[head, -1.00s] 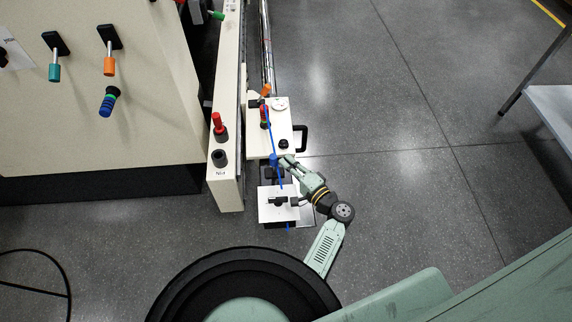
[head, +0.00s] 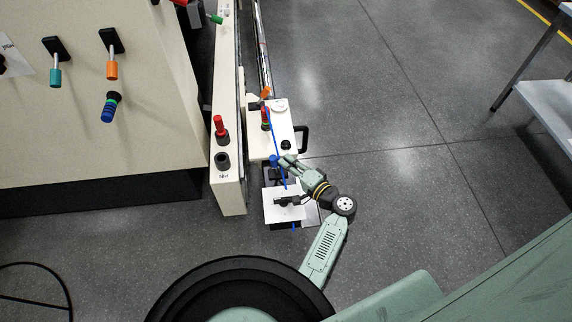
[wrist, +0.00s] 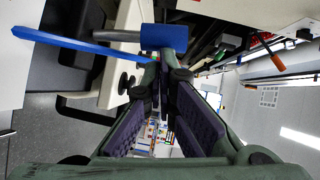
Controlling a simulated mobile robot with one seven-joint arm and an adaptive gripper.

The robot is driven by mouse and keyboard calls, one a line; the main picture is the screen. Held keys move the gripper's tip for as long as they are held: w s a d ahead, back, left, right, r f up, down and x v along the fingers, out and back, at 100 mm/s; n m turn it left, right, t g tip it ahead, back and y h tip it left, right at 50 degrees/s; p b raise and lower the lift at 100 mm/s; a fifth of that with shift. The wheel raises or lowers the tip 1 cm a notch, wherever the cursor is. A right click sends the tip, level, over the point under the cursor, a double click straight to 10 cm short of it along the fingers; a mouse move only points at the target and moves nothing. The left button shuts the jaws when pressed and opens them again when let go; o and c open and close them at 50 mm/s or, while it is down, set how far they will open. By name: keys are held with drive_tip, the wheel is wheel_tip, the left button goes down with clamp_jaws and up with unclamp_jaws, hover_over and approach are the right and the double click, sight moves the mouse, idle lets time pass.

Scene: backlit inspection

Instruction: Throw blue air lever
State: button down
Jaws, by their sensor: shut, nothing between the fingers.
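The blue air lever shows a blue cylindrical grip (wrist: 164,37) on a grey shaft (wrist: 115,35) at the top of the wrist view. The head view shows its blue end (head: 273,160) beside the white machine unit. My gripper (head: 287,161) is just right of that end. In the wrist view, my gripper (wrist: 166,63) has its dark-padded fingers shut with nothing between them, tips just below the blue grip. I cannot tell whether they touch it. A long blue bar (wrist: 65,42) lies left of the grip.
A cream panel with red (head: 219,125) and black (head: 222,159) knobs stands left of my gripper. The cabinet at left carries teal (head: 55,77), orange (head: 112,70) and blue-striped (head: 110,107) controls. A table (head: 548,100) stands at right. Open floor (head: 400,160) lies between.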

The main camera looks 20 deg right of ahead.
sight(275, 165)
drive_tip(key=shift+w+a+r+n+g+h, duration=0.15)
drive_tip(key=shift+a+n+g+h, duration=0.15)
drive_tip(key=shift+a+n, duration=0.2)
drive_tip(key=shift+w+a+r+n+g+h, duration=0.2)
drive_tip(key=shift+a+n+g, duration=0.1)
drive_tip(key=shift+a+n, duration=0.15)
drive_tip(key=shift+w+a, duration=0.1)
drive_tip(key=shift+a, duration=0.35)
